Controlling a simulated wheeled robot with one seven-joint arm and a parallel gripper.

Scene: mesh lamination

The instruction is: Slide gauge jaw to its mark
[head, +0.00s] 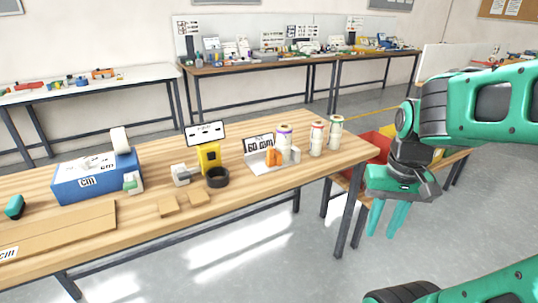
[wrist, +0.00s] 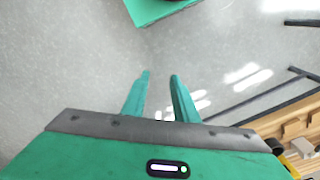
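My gripper (head: 386,222) hangs over the floor off the right end of the wooden workbench (head: 312,183), fingers pointing down. In the wrist view its two fingers (wrist: 160,77) stand apart with only grey floor between them, so it is open and empty. On the bench a grey metal fixture (head: 257,167) carries a "60 GSM" sign (head: 258,144) and an orange block (head: 274,158), which may be the gauge jaw. A yellow device (head: 209,156) with a white sign stands left of it. No mark for the jaw can be made out.
Rolls or spools (head: 317,138) stand near the bench's right end, close to my gripper. A black ring (head: 217,178), a blue box (head: 96,177) and tan blocks (head: 168,206) lie further left. A red bin (head: 374,147) is behind my gripper.

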